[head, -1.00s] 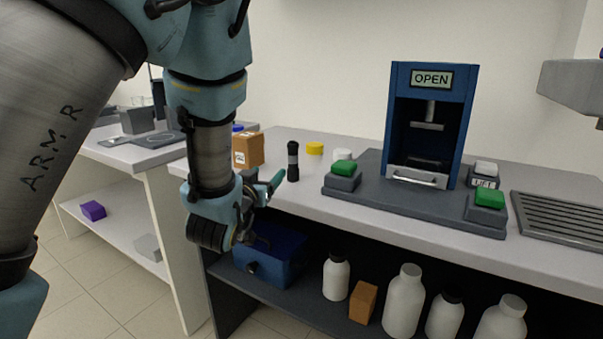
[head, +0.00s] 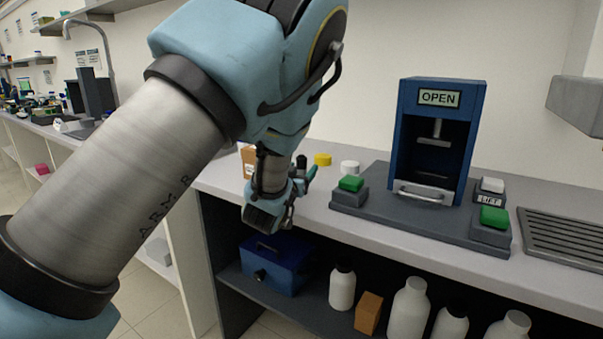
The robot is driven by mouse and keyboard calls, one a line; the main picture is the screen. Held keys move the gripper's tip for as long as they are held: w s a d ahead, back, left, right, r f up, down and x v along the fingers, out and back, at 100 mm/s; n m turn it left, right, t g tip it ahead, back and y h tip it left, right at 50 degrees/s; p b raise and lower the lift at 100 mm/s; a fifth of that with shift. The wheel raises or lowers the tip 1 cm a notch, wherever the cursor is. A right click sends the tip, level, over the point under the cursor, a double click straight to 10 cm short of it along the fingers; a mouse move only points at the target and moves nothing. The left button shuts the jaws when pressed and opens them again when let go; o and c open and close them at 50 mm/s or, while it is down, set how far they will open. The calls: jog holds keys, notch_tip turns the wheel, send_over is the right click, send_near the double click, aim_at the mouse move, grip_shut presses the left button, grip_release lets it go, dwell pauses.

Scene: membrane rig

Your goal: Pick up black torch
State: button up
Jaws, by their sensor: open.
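The black torch (head: 301,162) stands upright on the bench; only its top end shows, and its lower part is hidden behind my gripper. My gripper (head: 307,178) is open, with its teal finger at the torch in the picture. I cannot tell whether the fingers are around the torch or just in front of it.
A brown box (head: 248,160) stands left of the torch, partly hidden by my arm. A yellow disc (head: 322,159) and a white round piece (head: 349,167) lie to its right. The blue press (head: 408,130), reading OPEN, stands further right on a grey base (head: 410,218) with green buttons.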

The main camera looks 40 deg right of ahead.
jog(key=shift+w+d, duration=0.1)
jog(key=shift+d, duration=0.1)
grip_shut()
dwell(0.4)
